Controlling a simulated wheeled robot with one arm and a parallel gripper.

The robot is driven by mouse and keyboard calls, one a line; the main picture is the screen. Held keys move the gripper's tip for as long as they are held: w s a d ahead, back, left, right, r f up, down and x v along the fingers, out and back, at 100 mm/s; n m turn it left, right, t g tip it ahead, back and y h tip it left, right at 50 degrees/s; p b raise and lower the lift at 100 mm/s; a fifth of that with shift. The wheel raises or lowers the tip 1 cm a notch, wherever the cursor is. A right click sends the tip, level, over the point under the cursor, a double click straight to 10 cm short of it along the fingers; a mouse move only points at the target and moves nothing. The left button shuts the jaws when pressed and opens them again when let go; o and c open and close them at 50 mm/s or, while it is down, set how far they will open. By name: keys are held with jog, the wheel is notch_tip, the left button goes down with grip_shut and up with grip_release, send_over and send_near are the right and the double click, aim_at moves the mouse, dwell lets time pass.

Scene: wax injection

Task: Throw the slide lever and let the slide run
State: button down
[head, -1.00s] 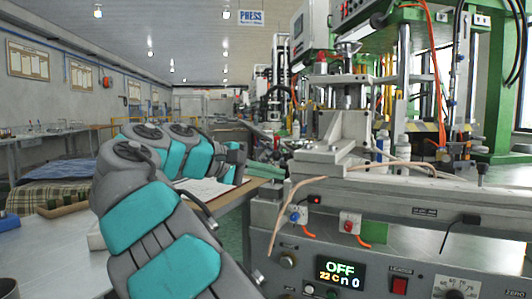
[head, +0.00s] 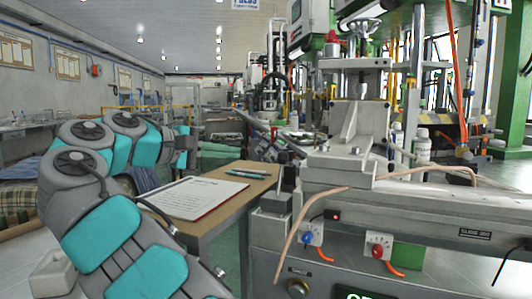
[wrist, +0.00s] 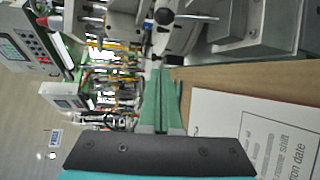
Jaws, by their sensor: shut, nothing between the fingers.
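My gripper (wrist: 160,80) shows in the wrist view as two green fingers together, with nothing between them. In the head view my forearm reaches in from the lower left, and the fingers cannot be made out. A black ball knob on a thin rod (wrist: 163,17) shows in the wrist view, beyond the fingertips and apart from them. I cannot tell for sure that it is the slide lever. In the head view the grey machine (head: 385,212) stands to the right of my arm, with a dark upright piece (head: 283,178) at its left end.
A brown table (head: 228,219) with a clipboard paper (head: 190,197) and pens lies between my arm and the machine. A blue knob (head: 307,238) and a red knob (head: 377,250) are on the machine's front. A loose tan hose (head: 285,245) hangs there.

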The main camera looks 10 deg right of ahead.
aim_at(281, 174)
dwell(0.4)
jog(key=d+f, duration=0.1)
jog(key=d, duration=0.8)
jog(key=shift+w+d+f, duration=0.15)
jog(key=shift+w+f, duration=0.05)
jog(key=shift+w, duration=0.2)
dwell(0.4)
jog(key=shift+s+b, duration=0.1)
jog(key=shift+b, duration=0.25)
jog(key=shift+s+r+t+h+b, duration=0.1)
jog(key=shift+t+h+b, duration=0.2)
jog(key=shift+t+h, duration=0.1)
jog(key=shift+s+a+m+t+h+b, duration=0.2)
jog(key=shift+a+m+t+h+b, duration=0.1)
jog(key=shift+m+h+b, duration=0.35)
